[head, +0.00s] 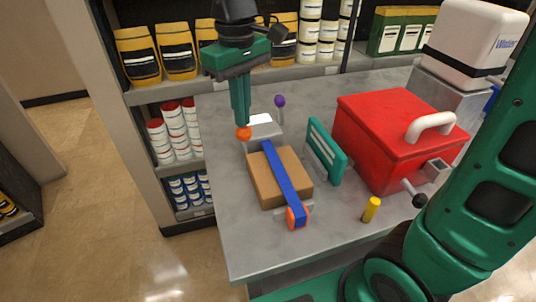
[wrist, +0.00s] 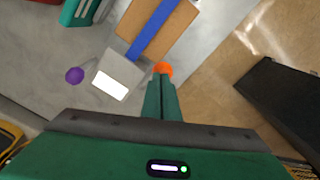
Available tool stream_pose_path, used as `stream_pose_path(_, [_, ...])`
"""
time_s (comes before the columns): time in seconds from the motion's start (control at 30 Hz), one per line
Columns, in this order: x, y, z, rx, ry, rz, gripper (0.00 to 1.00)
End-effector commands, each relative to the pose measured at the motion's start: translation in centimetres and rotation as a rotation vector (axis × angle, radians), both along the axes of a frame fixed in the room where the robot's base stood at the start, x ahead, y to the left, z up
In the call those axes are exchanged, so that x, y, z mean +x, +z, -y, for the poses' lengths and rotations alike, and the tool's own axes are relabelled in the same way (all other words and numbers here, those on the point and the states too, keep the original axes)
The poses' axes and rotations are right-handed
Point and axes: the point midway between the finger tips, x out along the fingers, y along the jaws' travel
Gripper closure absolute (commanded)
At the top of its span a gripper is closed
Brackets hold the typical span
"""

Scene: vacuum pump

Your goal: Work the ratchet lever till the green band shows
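A tan box (head: 276,177) lies on the grey bench with a blue strap (head: 283,182) across it; both also show in the wrist view. An orange piece (head: 297,218) sits at the strap's near end. At its far end is a grey ratchet housing (head: 263,137) with a white panel (head: 261,119), which appears blank. An orange knob (head: 243,133) is beside the housing, and a purple knob (head: 280,101) stands behind it. My gripper (head: 240,124) points down with its fingers together, tips at the orange knob (wrist: 164,69). Whether they touch is unclear. I see no green band.
A teal slotted plate (head: 325,150) stands right of the box. A red case (head: 385,140) with a white handle and a black-knobbed crank (head: 414,194) is farther right. A yellow peg (head: 371,209) stands near the front. The bench's front left is clear.

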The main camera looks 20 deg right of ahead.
Motion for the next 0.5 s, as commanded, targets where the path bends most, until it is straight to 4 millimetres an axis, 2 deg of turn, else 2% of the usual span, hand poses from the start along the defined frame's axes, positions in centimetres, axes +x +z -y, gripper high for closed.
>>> stream_pose_path(0.5, [-0.9,-2.5,0.0,0.0,0.0,0.0,1.0])
